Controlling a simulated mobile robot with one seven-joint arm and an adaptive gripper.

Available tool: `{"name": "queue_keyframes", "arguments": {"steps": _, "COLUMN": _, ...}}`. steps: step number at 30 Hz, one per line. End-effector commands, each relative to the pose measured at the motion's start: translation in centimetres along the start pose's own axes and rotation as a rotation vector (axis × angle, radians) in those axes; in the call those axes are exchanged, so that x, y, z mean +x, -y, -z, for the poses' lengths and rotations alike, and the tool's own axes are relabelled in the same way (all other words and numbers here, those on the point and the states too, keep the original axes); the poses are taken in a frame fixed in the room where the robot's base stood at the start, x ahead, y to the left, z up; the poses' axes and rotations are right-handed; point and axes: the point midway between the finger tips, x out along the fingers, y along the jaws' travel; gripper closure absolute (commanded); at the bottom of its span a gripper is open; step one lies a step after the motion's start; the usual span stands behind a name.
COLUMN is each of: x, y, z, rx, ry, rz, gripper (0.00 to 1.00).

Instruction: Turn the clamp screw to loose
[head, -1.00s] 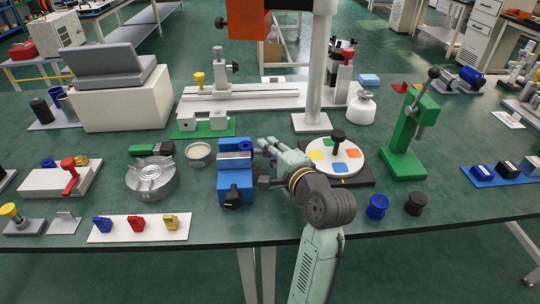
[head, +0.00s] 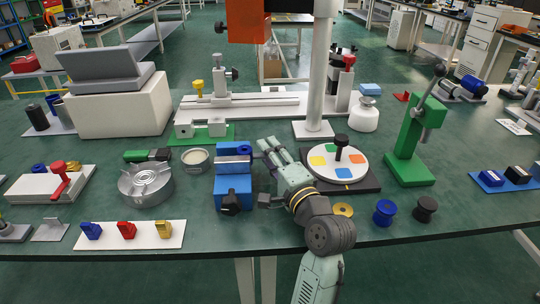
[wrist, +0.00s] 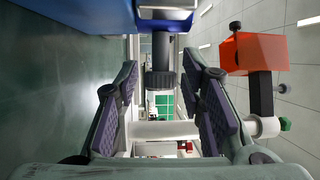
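A blue vise-like block (head: 233,186) stands on the bench, left of my gripper, with a black knob (head: 231,203) on its front. A silver and blue cylinder (head: 232,164) lies across its top. In the wrist view the blue block (wrist: 75,15) fills the upper left. A dark ribbed screw knob (wrist: 161,83) on a dark shaft extends from that side. My gripper (head: 268,146) points toward the far left, close to the block's right side. In the wrist view my gripper (wrist: 159,92) is open, its pads on either side of the knob with gaps. The fingers seem to hide this knob in the head view.
A round plate with coloured patches (head: 340,175) on a black base is right of my gripper. A yellow spool (head: 343,209) and a blue spool (head: 384,212) lie near the front edge. A burner-like silver disc (head: 146,186) and a tin (head: 195,160) stand left of the block.

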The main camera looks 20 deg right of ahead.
Motion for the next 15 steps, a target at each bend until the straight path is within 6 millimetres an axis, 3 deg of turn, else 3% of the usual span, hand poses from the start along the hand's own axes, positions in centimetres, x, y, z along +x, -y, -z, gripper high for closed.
{"name": "queue_keyframes", "arguments": {"steps": 10, "x": -0.1, "y": 0.0, "z": 0.0, "rx": 0.000, "ry": 0.000, "rz": 0.001, "gripper": 0.59}}
{"name": "queue_keyframes", "arguments": {"steps": 15, "x": -1.8, "y": 0.0, "z": 0.1, "rx": 0.001, "ry": -0.003, "rz": 0.000, "gripper": 0.59}}
